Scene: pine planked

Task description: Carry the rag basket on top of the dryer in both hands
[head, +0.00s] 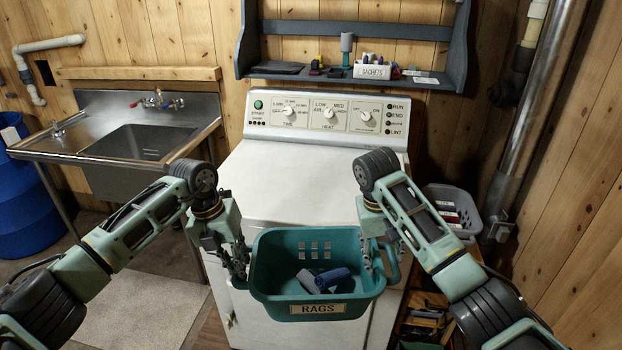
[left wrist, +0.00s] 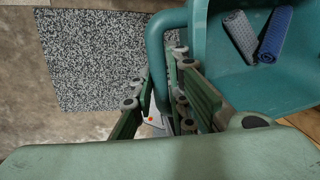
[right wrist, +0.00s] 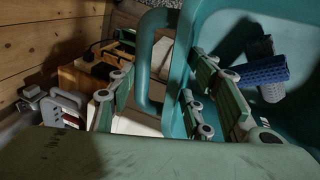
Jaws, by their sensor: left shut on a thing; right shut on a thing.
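The teal rag basket (head: 318,309), labelled RAGS, is held roughly level at the dryer's front, overlapping its front edge in the head view. A grey and a blue rolled rag (head: 333,279) lie inside. My left gripper (head: 240,262) is shut on the basket's left handle, which shows between its fingers in the left wrist view (left wrist: 156,65). My right gripper (head: 378,262) is shut on the right handle, which shows in the right wrist view (right wrist: 147,60). The white dryer (head: 290,185) stands behind the basket with a bare top. The basket's underside is hidden.
A control panel (head: 330,118) rises at the dryer's back, below a blue-grey shelf (head: 350,78) with a sachets box and small items. A steel sink (head: 140,150) stands left. A grey basket (head: 455,207) and a metal pipe (head: 525,110) are right. A speckled mat (head: 150,300) lies on the floor.

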